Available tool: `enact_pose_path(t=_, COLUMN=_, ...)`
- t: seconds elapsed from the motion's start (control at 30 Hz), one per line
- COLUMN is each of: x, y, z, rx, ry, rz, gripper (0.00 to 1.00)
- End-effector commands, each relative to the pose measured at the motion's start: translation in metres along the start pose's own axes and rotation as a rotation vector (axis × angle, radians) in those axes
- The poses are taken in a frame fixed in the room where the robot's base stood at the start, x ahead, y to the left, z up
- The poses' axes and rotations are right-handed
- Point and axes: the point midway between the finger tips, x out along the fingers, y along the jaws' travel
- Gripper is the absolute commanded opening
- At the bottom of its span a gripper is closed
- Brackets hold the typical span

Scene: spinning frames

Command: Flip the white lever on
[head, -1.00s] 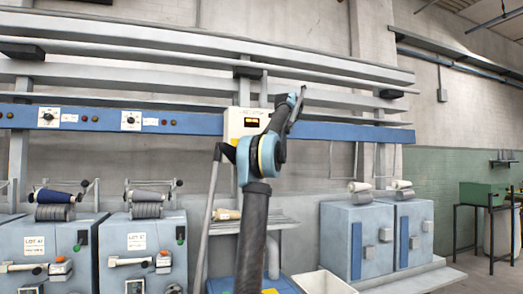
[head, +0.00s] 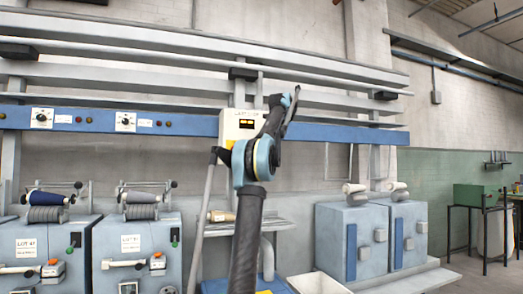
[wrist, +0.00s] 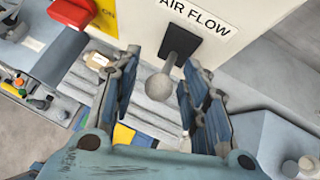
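The lever (wrist: 158,85) has a pale round knob on a grey stem. The stem comes out of a black plate (wrist: 187,42) under the words "AIR FLOW" in the wrist view. My gripper (wrist: 160,68) is open, with its two fingers to either side of the lever in that view. I cannot tell whether a finger touches it. In the head view my gripper (head: 288,104) shows edge-on beside the white control box (head: 230,126). The lever is not visible there.
Blue rail (head: 350,133) runs behind my arm. Grey machines (head: 140,245) stand left, blue-grey cabinets (head: 335,240) right.

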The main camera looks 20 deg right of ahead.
Motion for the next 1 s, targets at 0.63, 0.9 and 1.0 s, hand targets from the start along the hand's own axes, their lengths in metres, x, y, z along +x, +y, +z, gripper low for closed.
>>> enact_pose_path(t=0.63, x=-0.076, y=-0.001, z=0.000, rx=0.002, ry=0.002, rz=-0.001, gripper=0.41)
enact_pose_path(t=0.9, x=-0.110, y=0.000, z=0.001, rx=0.001, ry=0.001, rz=0.000, gripper=0.41)
enact_pose_path(t=1.0, x=-0.115, y=0.000, z=0.000, rx=0.001, ry=0.001, rz=0.000, gripper=0.41)
